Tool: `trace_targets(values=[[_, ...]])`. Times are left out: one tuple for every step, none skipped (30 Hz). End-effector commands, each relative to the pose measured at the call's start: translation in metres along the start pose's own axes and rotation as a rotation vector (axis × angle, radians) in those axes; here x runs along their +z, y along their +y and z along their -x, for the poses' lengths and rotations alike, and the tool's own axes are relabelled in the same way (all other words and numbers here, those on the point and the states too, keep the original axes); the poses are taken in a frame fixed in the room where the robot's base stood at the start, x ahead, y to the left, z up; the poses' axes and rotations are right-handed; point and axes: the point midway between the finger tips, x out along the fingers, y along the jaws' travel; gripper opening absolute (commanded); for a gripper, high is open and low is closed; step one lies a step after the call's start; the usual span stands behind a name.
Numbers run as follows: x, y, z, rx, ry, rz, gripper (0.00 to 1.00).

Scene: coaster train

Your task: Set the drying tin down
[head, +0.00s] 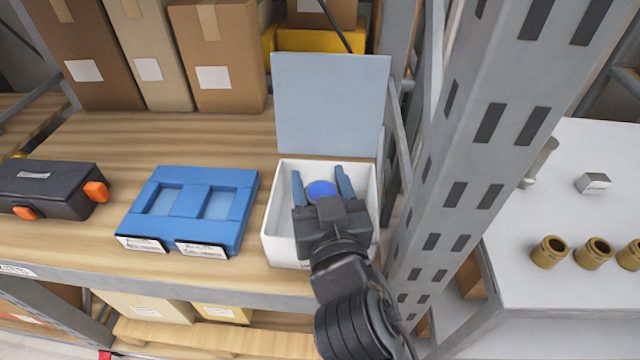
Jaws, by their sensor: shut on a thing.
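A round blue tin (321,190), which I take to be the drying tin, sits between the two blue fingers of my gripper (320,178). My gripper is shut on it. The gripper and tin are over or inside an open white box (280,221) on the wooden shelf. The box's pale blue-grey lid (331,104) stands up at its back. My wrist hides the lower part of the tin and much of the box floor, so I cannot tell whether the tin touches the bottom.
A blue two-recess tray (190,208) with labels stands left of the box, and a black case (48,188) with orange latches further left. Cardboard boxes (218,55) line the back. A grey rack post (465,150) rises close on the right. A white table (570,300) holds brass cups (550,252).

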Motion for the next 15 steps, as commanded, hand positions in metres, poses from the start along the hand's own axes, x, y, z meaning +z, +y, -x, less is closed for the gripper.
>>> trace_targets(values=[[0.0031, 0.0002, -0.0001, 0.000, 0.000, -0.001, 0.24], [0.0033, 0.0002, -0.0001, 0.000, 0.001, -0.001, 0.24], [0.0029, 0.0001, -0.0001, 0.000, 0.002, -0.001, 0.24], [0.0025, 0.0001, -0.0001, 0.000, 0.002, -0.001, 0.24], [0.0025, 0.0001, -0.0001, 0.000, 0.002, -0.001, 0.24], [0.0025, 0.0000, -0.0001, 0.000, 0.002, -0.001, 0.24], [0.0025, 0.0000, -0.0001, 0.000, 0.002, -0.001, 0.24], [0.0028, 0.0000, -0.0001, 0.000, 0.002, -0.001, 0.24], [0.0039, 0.0000, -0.0001, 0.000, 0.002, -0.001, 0.24], [0.0050, 0.0000, -0.0001, 0.000, 0.002, -0.001, 0.24], [0.0059, 0.0000, -0.0001, 0.000, 0.002, -0.001, 0.24], [0.0069, 0.0001, -0.0001, 0.000, 0.002, -0.001, 0.24], [0.0076, 0.0000, -0.0001, 0.000, 0.002, -0.001, 0.24], [0.0082, 0.0000, -0.0001, 0.000, 0.002, -0.001, 0.24], [0.0091, 0.0001, -0.0001, 0.000, 0.002, -0.001, 0.24]])
